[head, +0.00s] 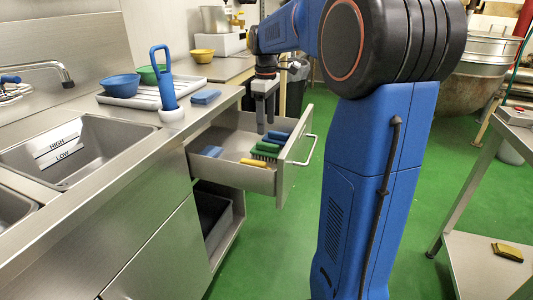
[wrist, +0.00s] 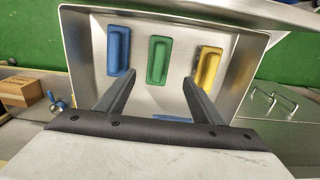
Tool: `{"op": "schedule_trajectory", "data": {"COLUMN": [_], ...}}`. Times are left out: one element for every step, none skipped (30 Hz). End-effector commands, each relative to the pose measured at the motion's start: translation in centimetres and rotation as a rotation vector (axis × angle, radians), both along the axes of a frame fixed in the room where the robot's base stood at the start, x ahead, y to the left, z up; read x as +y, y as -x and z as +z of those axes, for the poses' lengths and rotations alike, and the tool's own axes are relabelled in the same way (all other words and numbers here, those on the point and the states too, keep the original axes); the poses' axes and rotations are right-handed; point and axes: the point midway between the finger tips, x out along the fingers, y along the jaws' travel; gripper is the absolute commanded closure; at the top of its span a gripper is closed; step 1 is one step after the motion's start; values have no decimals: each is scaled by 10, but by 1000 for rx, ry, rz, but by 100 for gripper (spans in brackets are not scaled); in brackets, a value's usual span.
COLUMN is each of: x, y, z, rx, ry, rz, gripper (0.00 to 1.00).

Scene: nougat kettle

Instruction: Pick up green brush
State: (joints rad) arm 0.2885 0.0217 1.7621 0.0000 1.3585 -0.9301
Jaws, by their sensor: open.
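The green brush (head: 265,149) lies in the open drawer (head: 232,176) between a blue brush (head: 279,135) and a yellow brush (head: 253,163). In the wrist view the green brush (wrist: 159,60) lies in the middle, with the blue brush (wrist: 119,50) to its left and the yellow brush (wrist: 208,68) to its right. My gripper (head: 265,126) points down over the drawer. In the wrist view my gripper (wrist: 159,84) is open and empty, its fingers spread to either side of the green brush's line. The fingers look apart from the brush.
Another blue item (head: 211,151) lies at the drawer's left side. The drawer's front panel (head: 297,150) with its handle stands close to the brushes. The counter above holds a blue block (head: 205,97), a blue-handled tool (head: 165,80) and a tray (head: 135,97) with bowls.

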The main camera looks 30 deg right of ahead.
Motion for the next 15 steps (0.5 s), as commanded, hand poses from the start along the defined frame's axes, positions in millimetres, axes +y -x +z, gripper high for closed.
{"op": "schedule_trajectory", "data": {"x": [0,0,0,0,0,0,0,0,0,0,0,0,0,0,-1], "y": [0,0,0,0,0,0,0,0,0,0,0,0,0,0,0], "z": [-9,-15,-21,-26,-30,-35,-39,-41,-44,-46,-47,-49,-50,-52,-55], "rx": [2,3,2,1,3,2,1,0,1,1,1,0,0,0,0], "ry": [-1,0,-1,0,0,-1,-1,0,0,0,-1,0,0,0,0], "rz": [0,0,0,0,0,0,0,0,0,0,0,0,0,0,0], "gripper": [39,39,39,39,39,39,39,39,39,39,39,39,39,39,39]}}
